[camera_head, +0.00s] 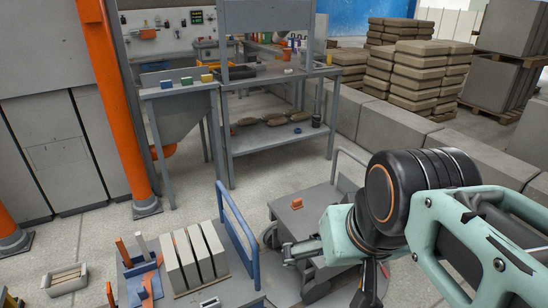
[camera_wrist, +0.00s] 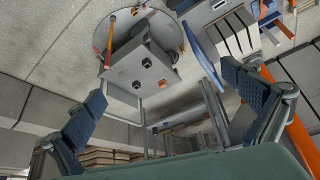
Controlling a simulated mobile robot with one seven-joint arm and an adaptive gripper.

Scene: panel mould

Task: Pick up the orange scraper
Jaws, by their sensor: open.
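Several orange pieces show, and I cannot tell for sure which is the scraper. An orange flat piece (camera_head: 148,291) lies in a blue holder (camera_head: 134,283) at the lower left of the head view, with an upright orange piece (camera_head: 122,251) beside it. A small orange block (camera_head: 296,204) sits on the grey cart (camera_head: 318,221). My gripper (camera_wrist: 162,84) is open and empty in the wrist view, its two dark blue finger pads wide apart. It is clear of all the orange pieces. In the head view my arm covers the lower right.
Pale slabs (camera_head: 196,257) stand right of the blue holder, near a blue rail (camera_head: 237,222). A grey workbench (camera_head: 270,75) stands behind. An orange post (camera_head: 118,90) rises at the left. Stacked blocks (camera_head: 415,85) fill the back right. An orange-handled tool (camera_wrist: 109,36) shows in the wrist view.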

